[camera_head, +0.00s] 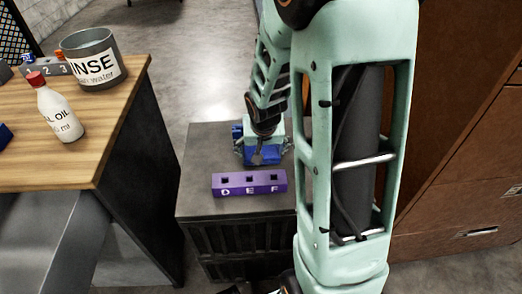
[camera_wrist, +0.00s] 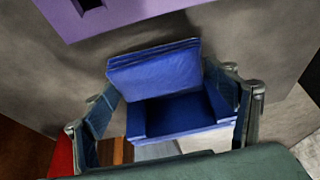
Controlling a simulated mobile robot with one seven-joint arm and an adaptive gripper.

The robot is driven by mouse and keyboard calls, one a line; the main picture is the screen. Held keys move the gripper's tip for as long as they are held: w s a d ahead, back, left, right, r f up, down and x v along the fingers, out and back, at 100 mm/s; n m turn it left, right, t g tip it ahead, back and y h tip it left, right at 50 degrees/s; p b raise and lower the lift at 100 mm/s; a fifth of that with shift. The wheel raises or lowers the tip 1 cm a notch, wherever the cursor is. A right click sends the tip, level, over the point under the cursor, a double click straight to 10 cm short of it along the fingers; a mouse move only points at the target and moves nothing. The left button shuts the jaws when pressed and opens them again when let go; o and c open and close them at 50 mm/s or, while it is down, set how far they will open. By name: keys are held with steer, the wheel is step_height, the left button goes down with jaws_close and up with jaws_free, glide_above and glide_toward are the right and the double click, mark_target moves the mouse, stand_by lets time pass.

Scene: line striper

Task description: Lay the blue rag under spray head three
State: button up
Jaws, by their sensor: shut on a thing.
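The blue rag (camera_head: 263,155) is a folded, block-like bundle behind the purple block, over a dark grey stand top. In the wrist view the rag (camera_wrist: 155,70) lies between my two fingers. My gripper (camera_head: 263,150) points down and is shut on the rag; it also shows in the wrist view (camera_wrist: 165,95). I cannot tell whether the rag touches the stand top. I cannot make out any spray heads; a grey block marked 1 2 3 (camera_head: 47,69) sits on the wooden table, partly hidden by the bottle.
A purple block lettered D E F (camera_head: 249,184) stands just in front of my gripper on the dark stand (camera_head: 205,150). The wooden table (camera_head: 110,130) at left bears a rinse pot (camera_head: 91,60) and a red-capped oil bottle (camera_head: 58,110). Brown cabinets (camera_head: 460,150) are at right.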

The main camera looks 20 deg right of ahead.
steer(key=shift+f, duration=0.25)
steer(key=o, duration=1)
steer(key=shift+r, duration=0.15)
steer(key=shift+r, duration=0.15)
steer(key=p+v, duration=0.4)
steer(key=v, duration=0.6)
steer(key=shift+r, duration=0.25)
steer(key=shift+o, duration=0.7)
steer(key=shift+s+a+r, duration=0.1)
steer(key=shift+s+r, duration=0.2)
steer(key=shift+r, duration=0.25)
